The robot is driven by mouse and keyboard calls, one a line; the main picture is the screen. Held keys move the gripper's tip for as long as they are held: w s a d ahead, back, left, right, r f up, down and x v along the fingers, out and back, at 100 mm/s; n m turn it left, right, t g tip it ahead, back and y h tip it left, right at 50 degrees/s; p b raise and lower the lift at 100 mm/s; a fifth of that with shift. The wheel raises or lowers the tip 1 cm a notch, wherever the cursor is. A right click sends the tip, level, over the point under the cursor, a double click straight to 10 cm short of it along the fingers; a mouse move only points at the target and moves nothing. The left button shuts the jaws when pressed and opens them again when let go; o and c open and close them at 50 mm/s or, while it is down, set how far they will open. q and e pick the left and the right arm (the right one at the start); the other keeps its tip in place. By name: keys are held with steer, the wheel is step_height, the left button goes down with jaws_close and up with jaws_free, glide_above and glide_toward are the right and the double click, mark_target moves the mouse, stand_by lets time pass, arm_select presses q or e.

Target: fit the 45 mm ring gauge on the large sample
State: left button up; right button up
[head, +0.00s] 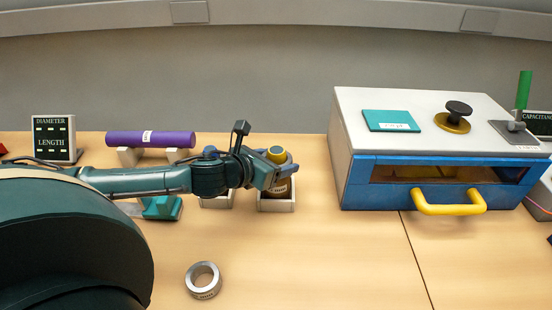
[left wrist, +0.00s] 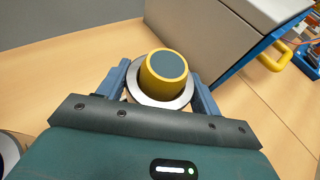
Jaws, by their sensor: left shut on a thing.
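The large sample (head: 277,153), a yellow cylinder with a dark grey top, stands upright in a small light holder (head: 276,207). It also shows in the left wrist view (left wrist: 167,66). My left gripper (head: 276,176) is shut on a silver ring gauge (left wrist: 160,101). The ring is around the sample, whose top stands up through it. A label on the ring's side is too small to read. The gripper hides part of ring and sample in the head view, so I cannot tell how far down the ring sits. My right gripper is not in view.
Another steel ring gauge (head: 203,281) lies on the front table. A second holder (head: 217,202) stands left of the sample. A purple cylinder (head: 150,139) rests on supports at the back. A white and blue cabinet (head: 358,186) with a yellow handle stands right. The front middle table is clear.

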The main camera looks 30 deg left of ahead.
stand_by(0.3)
arm_select(q)
steer(key=o, duration=1.1)
steer(key=shift+o, duration=0.2)
steer(key=shift+s, duration=0.1)
steer(key=v, duration=1.3)
